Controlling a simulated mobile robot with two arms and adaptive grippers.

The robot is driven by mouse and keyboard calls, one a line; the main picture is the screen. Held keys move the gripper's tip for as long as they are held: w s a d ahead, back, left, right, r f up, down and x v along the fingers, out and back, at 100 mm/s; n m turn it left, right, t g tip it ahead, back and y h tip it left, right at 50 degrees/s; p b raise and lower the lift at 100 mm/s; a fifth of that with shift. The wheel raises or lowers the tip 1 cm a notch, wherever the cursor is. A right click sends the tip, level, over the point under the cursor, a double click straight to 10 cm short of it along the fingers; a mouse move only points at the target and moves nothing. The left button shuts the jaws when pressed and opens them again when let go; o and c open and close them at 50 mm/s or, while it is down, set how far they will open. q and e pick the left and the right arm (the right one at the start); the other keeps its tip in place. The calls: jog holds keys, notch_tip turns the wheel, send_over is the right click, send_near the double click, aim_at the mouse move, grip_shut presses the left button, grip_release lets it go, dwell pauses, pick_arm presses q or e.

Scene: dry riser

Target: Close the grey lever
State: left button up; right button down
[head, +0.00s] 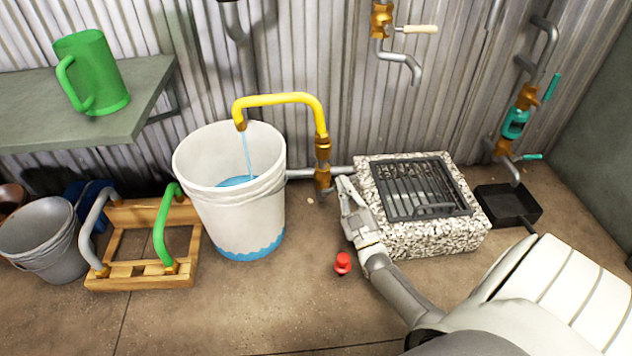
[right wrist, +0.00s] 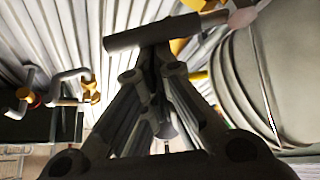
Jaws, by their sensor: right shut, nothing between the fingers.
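A yellow spout (head: 282,99) pours a thin stream of water into a white bucket (head: 229,168). At its foot is a brass valve (head: 323,177) with a grey bar on either side; the bar toward the bucket (head: 302,174) may be the grey lever, but I cannot tell. My right gripper (head: 343,184) is shut and empty, just right of the valve. In the right wrist view, a dark grey bar (right wrist: 125,39) lies across the tips of the fingers (right wrist: 155,58); I cannot tell if they touch. My left gripper is out of view.
A stone block with a grate (head: 425,185) stands close to the right of my gripper. A red knob (head: 343,263) lies on the floor. A wooden rack (head: 140,275) and grey bucket (head: 40,238) stand left. Other taps (head: 400,50) are on the corrugated wall.

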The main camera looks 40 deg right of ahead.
jog(key=shift+s+d+f+m, duration=0.25)
jog(key=shift+d+f+m, duration=0.05)
jog(key=shift+d+f, duration=0.1)
jog(key=shift+r, duration=0.1)
dwell(0.5)
